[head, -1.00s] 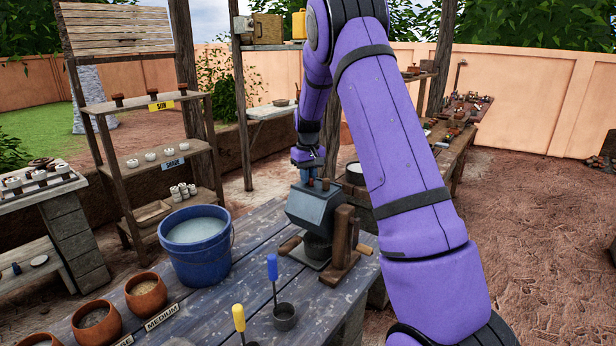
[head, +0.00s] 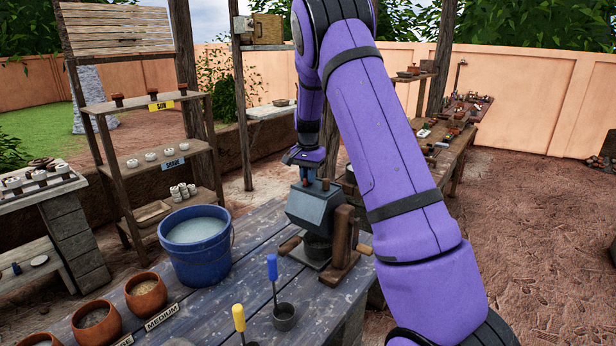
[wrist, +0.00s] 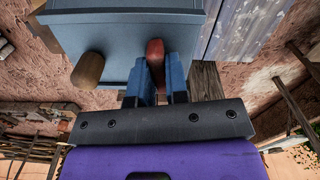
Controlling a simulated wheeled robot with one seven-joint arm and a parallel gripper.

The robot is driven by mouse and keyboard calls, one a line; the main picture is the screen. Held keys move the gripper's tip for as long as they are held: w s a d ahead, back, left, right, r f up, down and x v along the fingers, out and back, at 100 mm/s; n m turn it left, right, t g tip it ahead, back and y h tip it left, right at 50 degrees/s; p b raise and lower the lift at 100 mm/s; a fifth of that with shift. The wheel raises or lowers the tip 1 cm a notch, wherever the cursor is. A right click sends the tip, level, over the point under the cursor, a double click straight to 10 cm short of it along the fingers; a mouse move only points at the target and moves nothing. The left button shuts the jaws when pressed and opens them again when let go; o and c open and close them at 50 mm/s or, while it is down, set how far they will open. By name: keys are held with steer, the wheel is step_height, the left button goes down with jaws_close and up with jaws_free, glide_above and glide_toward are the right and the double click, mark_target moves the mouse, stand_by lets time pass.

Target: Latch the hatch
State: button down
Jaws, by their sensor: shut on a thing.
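A blue-grey metal box (head: 312,208) with a slanted front stands on a wooden frame on the table; it looks like the hatch housing. My gripper (head: 309,176) points down at its top. In the wrist view my gripper (wrist: 156,72) has its two blue fingers closed around a red-brown handle (wrist: 155,52) at the box's edge. A round wooden knob (wrist: 88,68) stands on the blue box (wrist: 105,30), to the left of the fingers and apart from them. I cannot tell whether the hatch is fully closed or how the latch sits.
A blue bucket (head: 195,250) of liquid stands left of the box. Scoops with blue (head: 272,268) and yellow (head: 238,318) handles and clay bowls (head: 146,295) are in front. A wooden shelf (head: 150,165) rises behind. Bare tabletop (head: 250,250) lies between bucket and box.

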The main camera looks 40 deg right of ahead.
steer(key=shift+m, duration=1.1)
steer(key=c, duration=1.1)
jaws_free()
steer(key=shift+r, duration=0.1)
step_height(320, 180, up, 11)
steer(key=shift+f, duration=0.15)
